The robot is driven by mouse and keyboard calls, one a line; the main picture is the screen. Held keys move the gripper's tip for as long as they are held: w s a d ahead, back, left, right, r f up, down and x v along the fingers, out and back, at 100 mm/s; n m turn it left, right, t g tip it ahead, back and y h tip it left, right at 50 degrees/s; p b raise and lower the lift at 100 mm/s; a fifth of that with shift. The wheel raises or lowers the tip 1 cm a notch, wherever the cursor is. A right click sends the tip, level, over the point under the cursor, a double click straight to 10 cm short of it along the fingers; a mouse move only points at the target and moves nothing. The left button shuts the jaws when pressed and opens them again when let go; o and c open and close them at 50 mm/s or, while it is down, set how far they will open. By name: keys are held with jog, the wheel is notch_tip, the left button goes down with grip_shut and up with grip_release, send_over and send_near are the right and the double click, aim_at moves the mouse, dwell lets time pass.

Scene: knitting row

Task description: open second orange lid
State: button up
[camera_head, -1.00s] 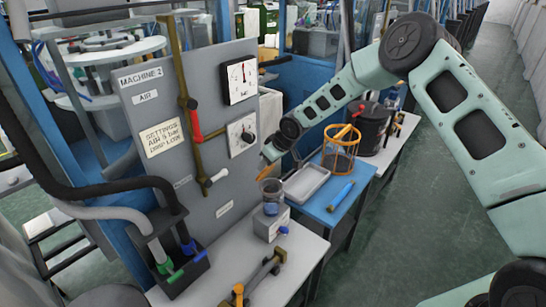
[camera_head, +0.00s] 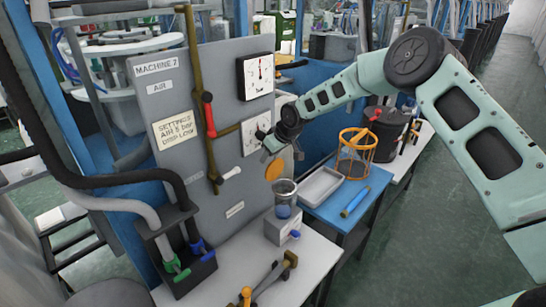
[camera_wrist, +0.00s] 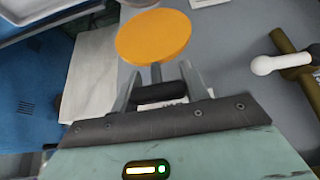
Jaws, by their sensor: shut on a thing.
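A round orange lid (camera_head: 275,170) hangs under my gripper (camera_head: 274,147) in the head view, its flat face tilted toward the camera. In the wrist view the orange lid (camera_wrist: 153,36) shows just beyond my fingertips (camera_wrist: 158,88), joined to a grey stem and a dark bar between the fingers. My gripper is shut on this handle. A clear cup with blue contents (camera_head: 284,198) stands open below the lid, on a small grey box (camera_head: 282,228). The lid is apart from the cup.
The grey machine panel (camera_head: 220,120) with gauges, a brass pipe and a white-handled valve (camera_head: 231,173) is close left of my gripper.

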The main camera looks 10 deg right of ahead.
jog(key=shift+s+f, duration=0.15)
jog(key=shift+f, duration=0.15)
jog(key=o, duration=1.4)
jog(key=shift+a, duration=0.1)
jog(key=shift+r, duration=0.1)
jog(key=shift+r, duration=0.1)
jog(key=b+v, duration=0.4)
jog(key=v, duration=1.3)
